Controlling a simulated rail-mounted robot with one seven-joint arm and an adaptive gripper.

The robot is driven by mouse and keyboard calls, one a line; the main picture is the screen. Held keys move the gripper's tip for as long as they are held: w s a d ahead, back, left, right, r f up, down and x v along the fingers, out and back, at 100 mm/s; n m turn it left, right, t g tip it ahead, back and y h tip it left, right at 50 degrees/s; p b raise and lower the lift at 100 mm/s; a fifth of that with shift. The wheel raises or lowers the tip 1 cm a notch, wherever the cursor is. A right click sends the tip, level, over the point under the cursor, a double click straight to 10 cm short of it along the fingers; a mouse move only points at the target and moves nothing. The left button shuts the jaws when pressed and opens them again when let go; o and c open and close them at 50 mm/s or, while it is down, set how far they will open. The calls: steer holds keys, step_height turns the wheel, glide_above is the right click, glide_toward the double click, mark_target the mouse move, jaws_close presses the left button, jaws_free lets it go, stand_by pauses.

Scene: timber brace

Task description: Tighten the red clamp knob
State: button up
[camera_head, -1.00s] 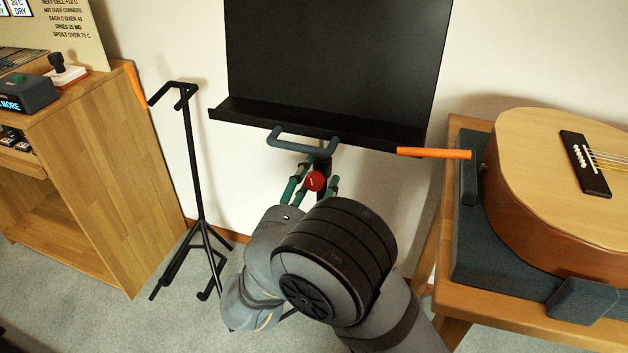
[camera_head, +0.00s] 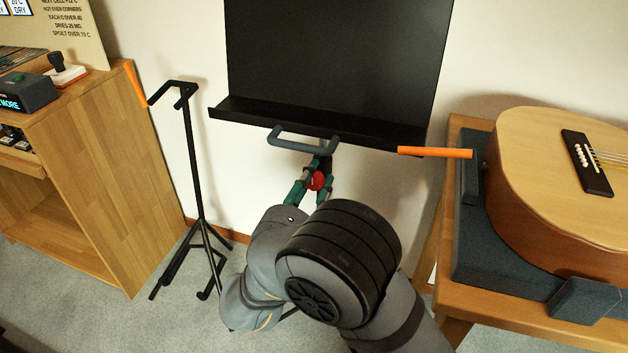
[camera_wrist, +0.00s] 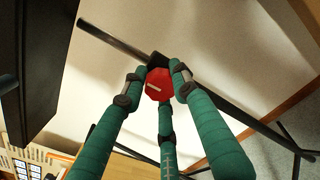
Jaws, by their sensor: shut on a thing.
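The red clamp knob (camera_head: 317,180) is on the post of the black music stand (camera_head: 335,60), below its tray and the grey-blue handle (camera_head: 303,146). In the wrist view the knob (camera_wrist: 159,85) is octagonal, with a pale mark on its face, beside the dark post (camera_wrist: 112,40). My gripper (camera_head: 312,183) has green fingers, which close around the knob; in the wrist view the fingertips (camera_wrist: 158,88) sit against its left, right and lower sides. My own arm covers the lower part of the stand in the head view.
An orange bar (camera_head: 435,153) sticks out at the tray's right end. A guitar (camera_head: 545,170) lies on a padded wooden bench at right. A slim black stand (camera_head: 195,170) and a wooden cabinet (camera_head: 100,200) are at left.

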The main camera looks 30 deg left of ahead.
steer(key=o, duration=1.2)
steer(key=shift+r, duration=0.1)
steer(key=shift+c, duration=0.2)
steer(key=v, duration=1.2)
steer(key=shift+w, duration=0.15)
steer(key=x, duration=1.1)
steer(key=shift+w, duration=0.2)
steer(key=shift+w+a, duration=0.15)
steer(key=shift+w, duration=0.05)
steer(key=shift+n, duration=0.8)
